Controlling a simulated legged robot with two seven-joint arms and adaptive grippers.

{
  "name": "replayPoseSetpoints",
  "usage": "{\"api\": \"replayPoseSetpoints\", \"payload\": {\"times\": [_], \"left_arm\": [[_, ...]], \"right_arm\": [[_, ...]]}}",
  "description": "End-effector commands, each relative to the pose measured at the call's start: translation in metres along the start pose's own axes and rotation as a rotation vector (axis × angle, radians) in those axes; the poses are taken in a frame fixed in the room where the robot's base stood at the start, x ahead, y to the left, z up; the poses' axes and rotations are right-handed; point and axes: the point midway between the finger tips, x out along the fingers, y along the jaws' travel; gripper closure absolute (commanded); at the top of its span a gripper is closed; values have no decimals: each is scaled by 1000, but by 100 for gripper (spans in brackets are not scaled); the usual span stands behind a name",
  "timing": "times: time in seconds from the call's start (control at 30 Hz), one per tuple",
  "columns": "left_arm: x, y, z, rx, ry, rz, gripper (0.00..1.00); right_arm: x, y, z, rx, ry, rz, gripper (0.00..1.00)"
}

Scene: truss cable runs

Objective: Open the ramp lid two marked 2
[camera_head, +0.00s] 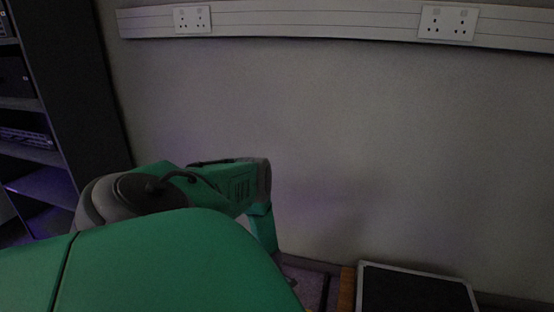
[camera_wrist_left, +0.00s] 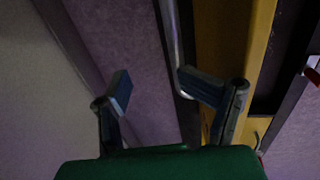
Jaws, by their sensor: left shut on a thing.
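My left gripper (camera_wrist_left: 158,91) shows in the left wrist view, its two fingers apart. A yellow strip (camera_wrist_left: 228,42) of the ramp lies right of that fingertip, beside a dark recess. In the head view my left arm and its green housing hide most of the gripper, and an orange-yellow strip (camera_head: 346,289) shows low down. No number 2 is readable. My right gripper is not in view.
A black panel with a grey frame (camera_head: 415,291) lies at the lower right. A plain wall stands behind, with a socket rail (camera_head: 320,20) along its top. A dark rack with shelves (camera_head: 35,150) stands at the left. A small red thing (camera_wrist_left: 312,73) shows at the wrist view's right edge.

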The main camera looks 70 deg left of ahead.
Motion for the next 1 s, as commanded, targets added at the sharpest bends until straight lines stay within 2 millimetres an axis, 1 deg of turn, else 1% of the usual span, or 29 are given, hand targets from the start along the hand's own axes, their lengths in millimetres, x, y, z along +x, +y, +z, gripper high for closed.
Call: {"api": "replayPoseSetpoints", "payload": {"times": [0.03,0.2,0.57,1.0], "left_arm": [[5,1,-1,12,7,1,69],[3,12,-1,14,8,1,69],[-5,36,-2,12,11,0,69],[-15,70,0,7,8,10,69]], "right_arm": [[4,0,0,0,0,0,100],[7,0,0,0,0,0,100],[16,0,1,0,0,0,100],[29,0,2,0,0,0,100]]}}
